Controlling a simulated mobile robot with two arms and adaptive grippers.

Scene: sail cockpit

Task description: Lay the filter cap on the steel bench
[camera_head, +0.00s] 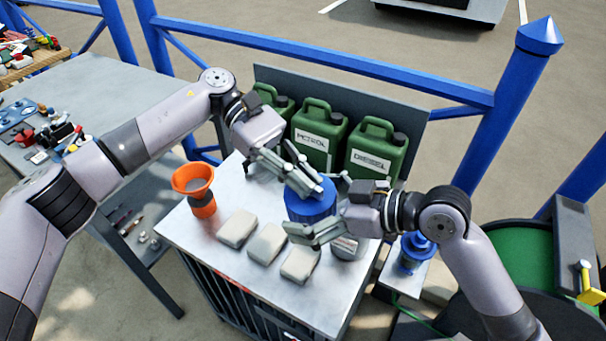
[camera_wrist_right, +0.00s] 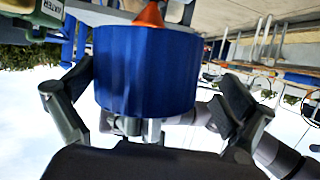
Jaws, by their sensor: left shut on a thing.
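The blue filter cap (camera_head: 311,208) is a ribbed cylinder above the middle of the steel-topped bench (camera_head: 192,236). My left gripper (camera_head: 308,186) is shut on its top from the upper left. My right gripper (camera_head: 313,212) comes from the right with its fingers apart, one on each side of the cap. In the right wrist view the cap (camera_wrist_right: 147,70) stands between the two spread fingers, and a gap shows at the right finger. The cap's underside is hidden in the head view, so its height over the bench is hard to tell.
An orange funnel (camera_head: 201,196) stands at the left of the bench. Three pale blocks (camera_head: 237,229) lie along the front. A metal can (camera_head: 348,247) is close under my right gripper. Green jerrycans (camera_head: 318,135) line the back. A grey table (camera_head: 70,90) with small parts is at left.

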